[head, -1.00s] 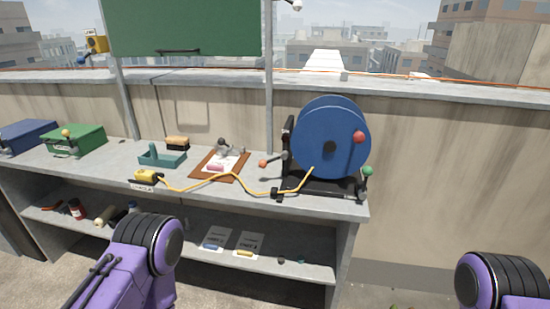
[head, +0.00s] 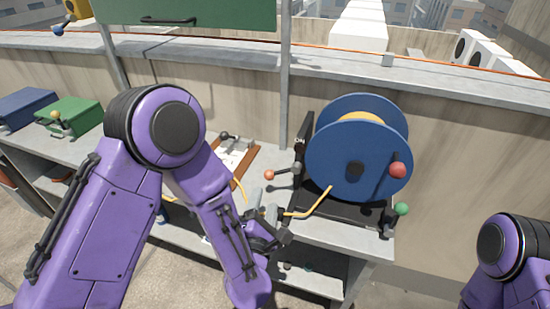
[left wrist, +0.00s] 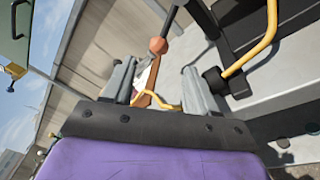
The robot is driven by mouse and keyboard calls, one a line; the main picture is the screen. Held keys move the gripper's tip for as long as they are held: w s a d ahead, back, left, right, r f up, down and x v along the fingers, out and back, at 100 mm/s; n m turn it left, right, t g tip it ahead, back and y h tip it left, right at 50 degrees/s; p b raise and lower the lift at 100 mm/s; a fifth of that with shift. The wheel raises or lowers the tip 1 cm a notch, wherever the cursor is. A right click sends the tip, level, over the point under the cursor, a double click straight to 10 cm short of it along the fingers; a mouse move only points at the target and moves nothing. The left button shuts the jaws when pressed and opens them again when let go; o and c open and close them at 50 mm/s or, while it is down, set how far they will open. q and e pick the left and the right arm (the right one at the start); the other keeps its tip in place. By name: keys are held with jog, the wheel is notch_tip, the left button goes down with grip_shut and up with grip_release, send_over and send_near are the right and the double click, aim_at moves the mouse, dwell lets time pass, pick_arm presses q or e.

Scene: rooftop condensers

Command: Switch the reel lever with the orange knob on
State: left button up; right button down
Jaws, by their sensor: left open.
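The blue cable reel (head: 335,165) stands on the right end of the bench. The orange knob (head: 269,175) is on a short lever at the reel's left side, pointing left toward the bench. In the left wrist view the orange knob (left wrist: 158,45) lies beyond the fingertips, between their lines. My left gripper (head: 268,220) is open in front of and below the knob, apart from it. Its two fingers (left wrist: 158,85) show open in the wrist view, with nothing held. My right gripper is out of the picture; only my right arm shows.
Yellow cable (head: 310,207) runs from the reel past my left gripper. A clipboard (head: 235,158) and a green box (head: 75,117) are farther left.

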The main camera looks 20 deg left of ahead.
aim_at(269, 179)
pick_arm(q)
jog(key=w+p, duration=0.1)
jog(key=w, duration=0.2)
jog(key=w+a+p, duration=0.1)
jog(key=w, duration=0.3)
jog(key=w+p, duration=0.1)
jog(key=w, duration=0.2)
jog(key=shift+w+a, duration=0.25)
jog(key=shift+a, duration=0.15)
jog(key=shift+c, duration=0.3)
grip_shut()
